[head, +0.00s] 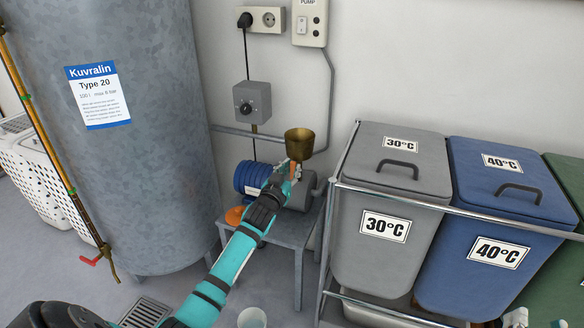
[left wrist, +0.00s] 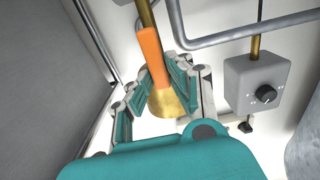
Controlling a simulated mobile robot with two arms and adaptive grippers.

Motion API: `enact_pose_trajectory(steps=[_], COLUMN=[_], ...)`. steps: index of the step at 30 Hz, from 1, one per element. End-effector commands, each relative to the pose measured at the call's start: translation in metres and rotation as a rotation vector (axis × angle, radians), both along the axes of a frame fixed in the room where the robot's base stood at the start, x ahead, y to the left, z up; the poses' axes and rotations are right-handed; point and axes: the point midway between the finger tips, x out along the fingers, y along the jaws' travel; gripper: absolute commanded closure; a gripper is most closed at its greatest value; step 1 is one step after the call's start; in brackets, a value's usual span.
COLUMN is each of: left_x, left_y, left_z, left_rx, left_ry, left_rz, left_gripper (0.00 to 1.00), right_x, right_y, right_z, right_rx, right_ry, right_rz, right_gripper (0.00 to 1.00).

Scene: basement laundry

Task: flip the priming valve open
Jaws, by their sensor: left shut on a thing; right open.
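The priming valve's orange lever (head: 293,171) shows just below a brass funnel (head: 299,143) above the pump (head: 252,178). My left gripper (head: 291,176) is at the lever and shut on it, hiding much of the valve body. In the left wrist view the orange lever (left wrist: 152,58) lies between the two fingers, roughly in line with the brass pipe (left wrist: 145,13). The funnel (left wrist: 166,104) shows beyond the fingers there. My right gripper (head: 535,321) is open at the bottom right edge, mostly cut off.
The pump stands on a grey metal table (head: 285,238) between the galvanised tank (head: 160,150) and the railed laundry bins (head: 390,220). A grey control box (head: 251,102) and pipe are on the wall behind. A bucket (head: 252,318) is on the floor in front.

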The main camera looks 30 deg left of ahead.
Motion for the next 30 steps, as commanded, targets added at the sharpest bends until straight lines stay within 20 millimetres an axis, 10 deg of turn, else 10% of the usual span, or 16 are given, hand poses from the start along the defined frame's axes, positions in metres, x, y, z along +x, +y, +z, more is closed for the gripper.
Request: enact_pose_trajectory(steps=[10, 11, 15, 30], left_x=[0.000, 0.000, 0.000, -0.027], left_y=[0.000, 0.000, 0.000, -0.007], left_z=[0.000, 0.000, 0.000, -0.002], left_rx=[-0.010, -0.011, -0.010, -0.008], left_ry=[-0.004, -0.003, -0.002, 0.000], left_rz=[0.000, 0.000, 0.000, -0.001], left_gripper=[1.00, 0.78, 0.60, 0.60], right_x=[0.001, 0.001, 0.001, 0.001], right_y=[0.000, 0.000, 0.000, 0.000], right_z=[-0.003, -0.003, -0.003, -0.003], right_rx=[-0.005, -0.005, -0.005, -0.003], right_ry=[0.016, 0.015, 0.015, 0.014], right_rz=[-0.001, -0.001, -0.001, 0.000], right_gripper=[0.58, 0.58, 0.58, 0.58])
